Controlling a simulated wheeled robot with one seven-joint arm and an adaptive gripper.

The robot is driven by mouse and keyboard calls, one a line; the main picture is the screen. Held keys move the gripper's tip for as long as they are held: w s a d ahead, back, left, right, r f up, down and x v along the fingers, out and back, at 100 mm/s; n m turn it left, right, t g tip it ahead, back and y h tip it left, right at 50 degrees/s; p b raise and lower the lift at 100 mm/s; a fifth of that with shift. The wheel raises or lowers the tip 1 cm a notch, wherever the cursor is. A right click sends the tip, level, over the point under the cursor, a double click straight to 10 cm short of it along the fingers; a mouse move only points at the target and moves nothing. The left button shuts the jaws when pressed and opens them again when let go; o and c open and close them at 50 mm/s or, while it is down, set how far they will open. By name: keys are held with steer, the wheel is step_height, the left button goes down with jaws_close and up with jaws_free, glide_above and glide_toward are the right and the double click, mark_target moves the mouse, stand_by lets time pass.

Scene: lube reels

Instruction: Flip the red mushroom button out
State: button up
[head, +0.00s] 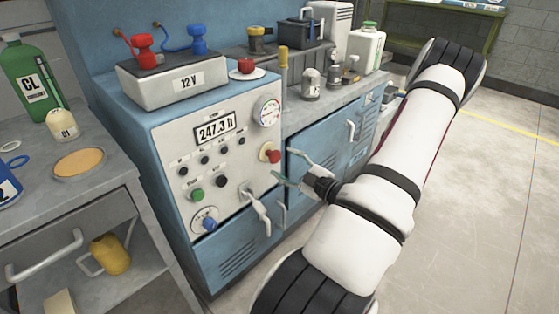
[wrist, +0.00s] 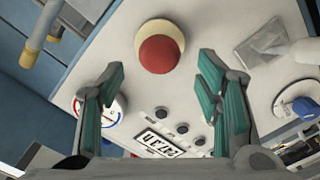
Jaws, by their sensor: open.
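The red mushroom button (head: 273,156) sits on a pale yellow round base on the right side of the grey control panel (head: 228,170). In the wrist view the red button (wrist: 160,55) shows at top centre, with its cream collar around it. My gripper (head: 280,179) is just in front of the panel, beside and a little below the button in the head view. In the wrist view my gripper (wrist: 163,92) has its green-padded fingers spread apart with nothing between them. The fingers appear clear of the button, which lies beyond the fingertips.
A white-grey lever handle (head: 256,208) sticks out from the panel below the gripper. A round gauge (head: 269,112) and an hour display (head: 215,128) are above. A blue knob (head: 208,224) is lower left. Blue cabinet doors (head: 325,165) with handles stand to the right.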

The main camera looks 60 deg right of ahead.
steer(key=v, duration=0.8)
stand_by(0.4)
